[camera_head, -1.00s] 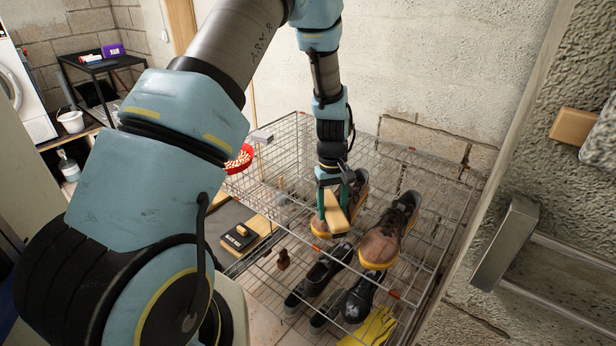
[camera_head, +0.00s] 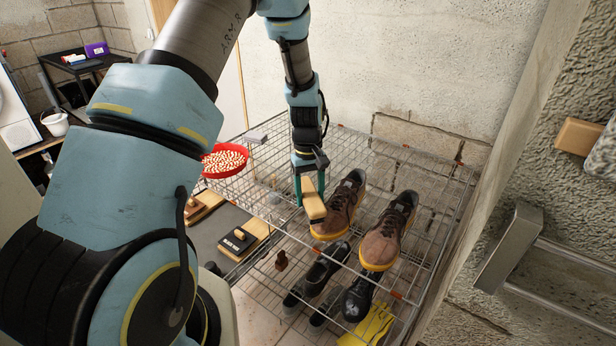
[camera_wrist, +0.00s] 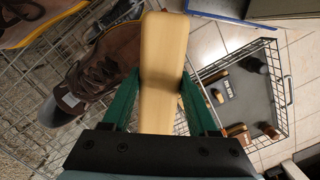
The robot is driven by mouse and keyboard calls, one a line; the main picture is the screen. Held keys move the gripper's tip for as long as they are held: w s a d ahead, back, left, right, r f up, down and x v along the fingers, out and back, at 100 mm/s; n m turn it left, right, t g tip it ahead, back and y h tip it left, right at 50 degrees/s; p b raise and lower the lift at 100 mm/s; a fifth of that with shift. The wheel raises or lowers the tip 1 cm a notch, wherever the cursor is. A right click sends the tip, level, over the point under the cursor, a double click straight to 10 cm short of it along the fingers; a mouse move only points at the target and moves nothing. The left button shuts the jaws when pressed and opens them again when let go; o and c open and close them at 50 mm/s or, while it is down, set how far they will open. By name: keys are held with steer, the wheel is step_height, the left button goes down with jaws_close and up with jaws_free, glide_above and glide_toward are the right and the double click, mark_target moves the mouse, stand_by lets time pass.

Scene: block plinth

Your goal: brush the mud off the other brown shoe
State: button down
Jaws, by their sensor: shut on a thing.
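Two brown lace-up shoes with yellow-orange soles stand side by side on the top of a wire rack: the left shoe (camera_head: 340,207) and the right shoe (camera_head: 388,236). My gripper (camera_head: 309,184) is shut on a pale wooden brush (camera_head: 315,208), beside the left shoe's left side. In the wrist view the brush (camera_wrist: 160,60) sits between the green fingers (camera_wrist: 160,100), close to a brown shoe (camera_wrist: 105,65); part of the other shoe (camera_wrist: 22,25) shows at the top left. The bristles are hidden. I cannot tell how much mud is on either shoe.
The wire rack (camera_head: 437,262) has dark shoes (camera_head: 322,272) and yellow gloves (camera_head: 372,325) lower down. A red dish (camera_head: 224,161) stands at its left. A dark tray (camera_head: 207,240) holds brushes and a tin. A wall and metal rail (camera_head: 565,258) bound the right side.

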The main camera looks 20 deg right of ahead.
steer(key=shift+r+p, duration=1.6)
steer(key=shift+r, duration=0.9)
